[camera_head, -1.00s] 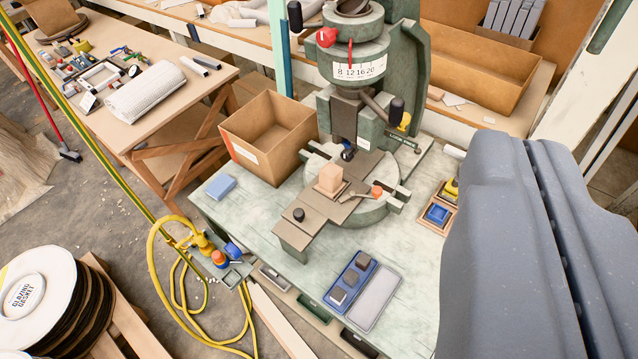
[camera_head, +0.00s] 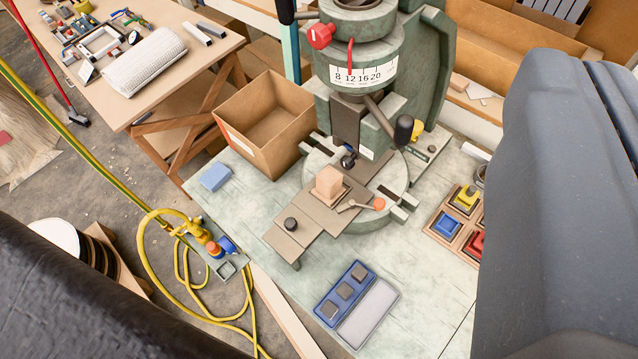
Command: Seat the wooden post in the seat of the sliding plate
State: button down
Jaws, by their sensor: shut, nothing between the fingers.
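The wooden post (camera_head: 329,183) is a short, pale block. It stands upright, or nearly so, on the brown sliding plate (camera_head: 292,238) of the green press (camera_head: 362,68). A low dark square edge shows around the post's foot. I cannot tell from here whether the post is fully down in the seat or only resting on it. The plate carries a black knob (camera_head: 291,224) at its near end and runs back under the press ram (camera_head: 346,124). My gripper is not in view; only large grey and black parts of mine show at the right and lower left edges.
An open cardboard box (camera_head: 262,125) stands left of the press. A blue block (camera_head: 215,178) and a blue tray with dark pieces (camera_head: 345,292) lie on the bench. A wooden tray with coloured blocks (camera_head: 446,226) is at right.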

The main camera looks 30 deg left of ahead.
jog(key=w+a+f+n+g+h+p, duration=0.1)
jog(key=w+a+f+n+p, duration=0.1)
jog(key=w+a+f+n, duration=0.45)
jog(key=w+a+f+n+g+p, duration=0.1)
jog(key=w+f+n+g+p, duration=0.2)
jog(key=f, duration=0.6)
jog(key=w+a+f+n+h+p, duration=0.1)
jog(key=w+a+f+n+p, duration=0.1)
jog(key=w+a+f+n, duration=0.4)
jog(key=s+a+f+n+g+p, duration=0.1)
jog(key=a+f+n+g+p, duration=0.3)
jog(key=f+n, duration=0.8)
jog(key=n+t+p, duration=0.1)
jog(key=n, duration=0.5)
send_near(323, 188)
jog(key=f, duration=0.4)
jog(key=shift+s+d, duration=0.2)
jog(key=shift+s, duration=0.1)
jog(key=w, duration=0.2)
jog(key=w+p, duration=0.1)
jog(key=shift+d+f, duration=0.25)
jog(key=shift+d, duration=0.05)
jog(key=shift+w+d, duration=0.1)
jog(key=shift+w, duration=0.65)
jog(key=shift+r, duration=0.1)
